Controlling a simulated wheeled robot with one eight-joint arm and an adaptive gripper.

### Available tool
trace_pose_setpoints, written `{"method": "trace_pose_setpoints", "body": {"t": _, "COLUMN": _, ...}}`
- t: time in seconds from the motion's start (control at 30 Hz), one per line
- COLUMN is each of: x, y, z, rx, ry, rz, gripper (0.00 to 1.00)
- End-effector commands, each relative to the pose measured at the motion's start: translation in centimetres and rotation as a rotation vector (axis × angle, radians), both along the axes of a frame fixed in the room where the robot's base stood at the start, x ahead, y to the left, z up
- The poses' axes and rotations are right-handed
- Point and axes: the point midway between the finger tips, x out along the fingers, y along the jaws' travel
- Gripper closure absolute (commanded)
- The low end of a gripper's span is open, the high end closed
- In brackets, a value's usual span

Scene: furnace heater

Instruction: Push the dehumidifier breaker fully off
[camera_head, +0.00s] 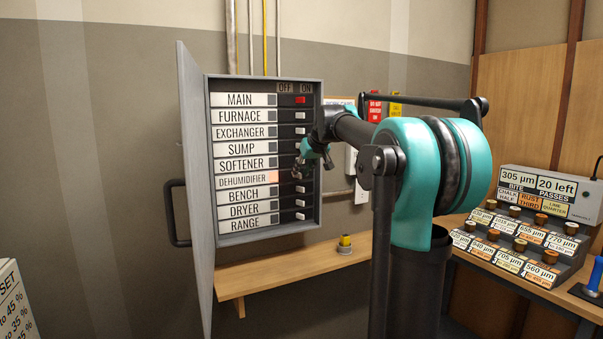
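The grey breaker panel (214,82) hangs on the wall with its door (196,190) swung open to the left. The dehumidifier row (243,181) is in its lower half, and the small square beside its label glows pale orange.
The red main switch (300,100) and the white bench (300,189), dryer (300,203) and range (300,216) switches sit on the ON side. A wooden shelf (275,272) below holds a small yellow-topped knob (345,243). A bench with a control console (535,195) stands at right.

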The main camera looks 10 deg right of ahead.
Motion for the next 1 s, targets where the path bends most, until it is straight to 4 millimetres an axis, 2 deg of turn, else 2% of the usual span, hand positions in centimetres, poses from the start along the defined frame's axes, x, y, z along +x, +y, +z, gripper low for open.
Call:
{"method": "trace_pose_setpoints", "body": {"t": 0.4, "x": 0.51, "y": 0.18, "z": -0.54, "rx": -0.001, "ry": 0.000, "rz": 0.001, "gripper": 0.72}}
{"method": "trace_pose_setpoints", "body": {"t": 0.63, "x": 0.50, "y": 0.16, "z": -0.52, "rx": 0.000, "ry": 0.000, "rz": 0.000, "gripper": 1.00}}
{"method": "trace_pose_setpoints", "body": {"t": 1.0, "x": 0.41, "y": 0.39, "z": -0.58, "rx": -0.003, "ry": 0.003, "rz": -0.028, "gripper": 1.00}}
